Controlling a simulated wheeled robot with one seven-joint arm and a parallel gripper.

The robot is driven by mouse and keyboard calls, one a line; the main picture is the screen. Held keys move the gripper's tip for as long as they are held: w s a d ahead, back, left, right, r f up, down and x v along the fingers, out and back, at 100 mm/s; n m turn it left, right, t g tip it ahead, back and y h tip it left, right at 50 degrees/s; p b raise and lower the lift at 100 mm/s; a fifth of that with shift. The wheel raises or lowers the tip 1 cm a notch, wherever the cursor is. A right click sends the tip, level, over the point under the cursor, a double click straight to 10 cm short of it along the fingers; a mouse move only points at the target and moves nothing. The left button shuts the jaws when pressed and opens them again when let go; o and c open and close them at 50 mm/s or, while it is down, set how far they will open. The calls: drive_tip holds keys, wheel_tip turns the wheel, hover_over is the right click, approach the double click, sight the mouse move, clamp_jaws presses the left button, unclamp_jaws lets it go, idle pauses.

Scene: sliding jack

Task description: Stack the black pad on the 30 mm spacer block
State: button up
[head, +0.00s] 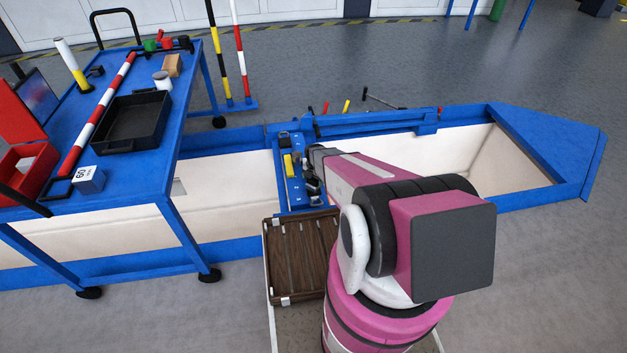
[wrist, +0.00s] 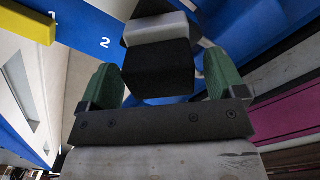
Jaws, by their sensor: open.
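My gripper (wrist: 162,82) is open in the wrist view, with a green-padded finger on each side. A black block-shaped piece (wrist: 158,66), which looks like the black pad, shows between and beyond the fingers. I cannot tell whether they touch it. A light grey band or block (wrist: 157,28) lies across its far part, with more black beyond. A yellow block (wrist: 26,22) lies at the upper left by a "1" mark; it also shows on the blue jack in the head view (head: 289,165). No 30 mm label is readable. My arm partly hides the jack in the head view.
The blue jack beam (head: 283,142) spans a pit with pale walls. A blue cart (head: 190,105) at left carries a black tray (head: 132,122), a red-white bar (head: 97,115) and a numbered block (head: 89,180). A slatted brown platform (head: 300,258) lies in front of the jack.

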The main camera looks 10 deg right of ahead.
wheel_tip(320, 180, up, 12)
drive_tip(key=s+r+m, duration=2.1)
drive_tip(key=r+m, duration=0.3)
drive_tip(key=m, duration=0.3)
drive_tip(key=shift+s, duration=0.15)
